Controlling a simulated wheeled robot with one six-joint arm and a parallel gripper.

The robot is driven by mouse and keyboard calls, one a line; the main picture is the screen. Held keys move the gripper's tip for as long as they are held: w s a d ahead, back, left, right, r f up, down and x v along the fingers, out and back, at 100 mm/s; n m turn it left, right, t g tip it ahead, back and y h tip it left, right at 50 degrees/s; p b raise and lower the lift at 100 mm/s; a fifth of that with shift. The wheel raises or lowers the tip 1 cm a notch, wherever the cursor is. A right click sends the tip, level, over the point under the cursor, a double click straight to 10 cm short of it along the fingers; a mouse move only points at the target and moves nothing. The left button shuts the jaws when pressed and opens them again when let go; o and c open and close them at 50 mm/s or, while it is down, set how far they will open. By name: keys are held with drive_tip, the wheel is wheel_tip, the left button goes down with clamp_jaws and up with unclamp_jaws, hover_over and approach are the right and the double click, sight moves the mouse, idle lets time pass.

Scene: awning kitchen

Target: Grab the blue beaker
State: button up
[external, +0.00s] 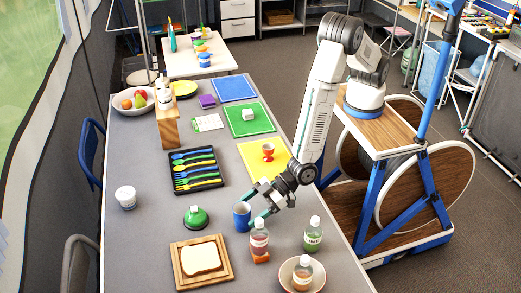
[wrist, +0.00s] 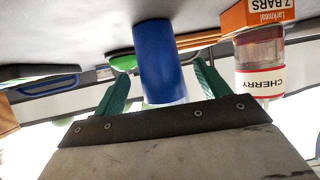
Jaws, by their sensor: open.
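The blue beaker (external: 242,215) stands on the grey table near its front right part, with the green-lidded item to its left. It also shows in the wrist view (wrist: 161,62), in the middle, where the picture is upside down. My gripper (external: 256,208) is open and low over the table, at the right side of the beaker. In the wrist view its two green fingers (wrist: 160,80) lie on either side of the beaker, with a gap at each side. The fingers do not visibly touch it. How deep the beaker sits between them is hard to tell.
A cherry bottle (external: 259,240) on an orange box is close to the gripper. The bread board (external: 178,272) and green-lidded item (external: 196,217) lie left. A red cup (external: 268,151) stands behind.

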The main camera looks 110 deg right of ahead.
sight(249, 210)
drive_tip(key=x, duration=0.3)
drive_tip(key=shift+a, duration=0.1)
drive_tip(key=c, duration=1.1)
drive_tip(key=shift+o, duration=0.2)
drive_tip(key=shift+r, duration=0.1)
